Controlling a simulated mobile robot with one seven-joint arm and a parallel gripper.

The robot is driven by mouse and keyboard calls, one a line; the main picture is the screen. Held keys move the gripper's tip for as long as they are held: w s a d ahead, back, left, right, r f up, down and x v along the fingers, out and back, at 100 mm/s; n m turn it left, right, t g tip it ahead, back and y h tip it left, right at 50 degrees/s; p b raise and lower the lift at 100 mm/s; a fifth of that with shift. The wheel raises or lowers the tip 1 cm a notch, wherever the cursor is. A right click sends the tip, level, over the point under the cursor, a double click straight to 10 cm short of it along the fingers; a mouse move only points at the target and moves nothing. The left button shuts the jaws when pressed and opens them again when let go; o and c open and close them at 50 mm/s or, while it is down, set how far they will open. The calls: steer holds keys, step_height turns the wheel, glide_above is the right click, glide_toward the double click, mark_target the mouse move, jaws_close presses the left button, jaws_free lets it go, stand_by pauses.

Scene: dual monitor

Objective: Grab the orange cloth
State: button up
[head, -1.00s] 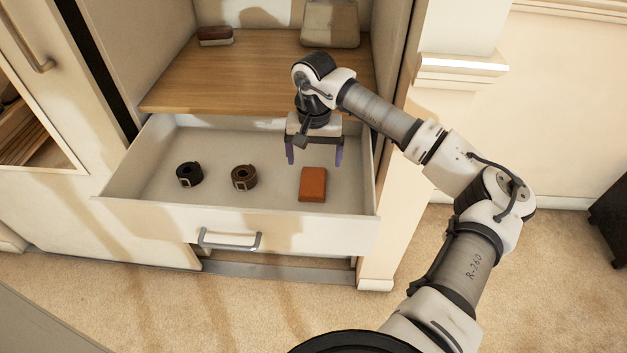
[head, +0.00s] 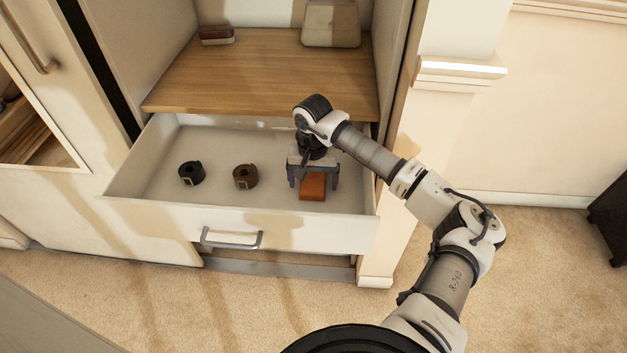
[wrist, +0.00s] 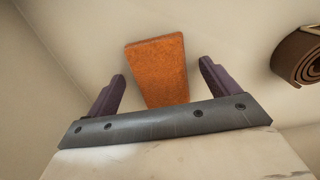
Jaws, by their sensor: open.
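The orange cloth (head: 312,188) is a flat, folded rectangle lying on the floor of the open drawer, at its right side. In the wrist view the orange cloth (wrist: 158,70) shows between and beyond the two fingers. My gripper (head: 313,183) is open and empty, pointing down into the drawer over the cloth's far part. Its fingers (wrist: 160,75) stand one to each side of the cloth, with a gap on both sides. The cloth's near end in the wrist view is hidden behind the gripper's bar. I cannot tell how high the fingertips are above the drawer floor.
The drawer (head: 150,208) also holds a black rolled belt (head: 191,173) and a brown rolled belt (head: 245,177), left of the cloth. A wooden shelf (head: 260,80) lies above the drawer's back, with a red-brown item (head: 216,35) and a beige bag (head: 331,25).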

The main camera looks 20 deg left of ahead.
steer(key=c, duration=1.1)
steer(key=shift+o, duration=0.2)
steer(key=shift+r, duration=0.1)
